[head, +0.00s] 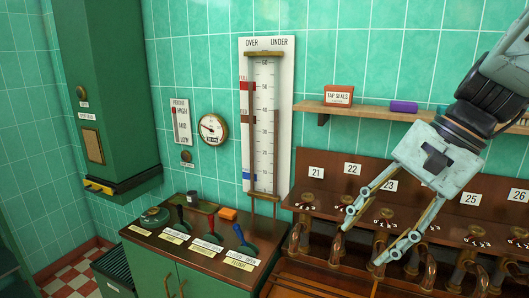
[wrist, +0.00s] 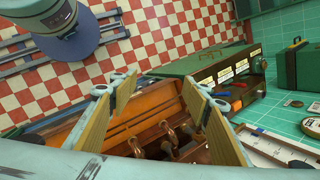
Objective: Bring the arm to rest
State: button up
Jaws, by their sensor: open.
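My gripper (head: 362,245) hangs at the right of the head view, in front of the tap bench, with its two pale jointed fingers spread apart and pointing down and left. Nothing is between them. In the wrist view my gripper (wrist: 158,82) also shows open, with yellowish pads on both sides and the copper taps (wrist: 170,132) and brown wood seen past them. The arm comes in from the upper right corner, and the gripper covers part of the numbered tap panel (head: 335,185). I cannot tell its exact distance from the taps.
A shelf (head: 365,113) holds an orange box (head: 339,95) and a purple block (head: 403,107). A tall OVER/UNDER gauge (head: 265,120) stands on the wall. Left is a green cabinet (head: 200,268) with several levers on top. Checkered floor (head: 75,270) shows at lower left.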

jog(key=s+n+t+h+b, duration=0.2)
jog(key=s+n+h, duration=0.3)
jog(key=s, duration=1.5)
jog(key=shift+f+n+t+b, duration=0.3)
jog(key=shift+f+n+b, duration=0.25)
jog(key=shift+n, duration=1.95)
jog(key=shift+r, duration=0.1)
jog(key=shift+r, duration=0.25)
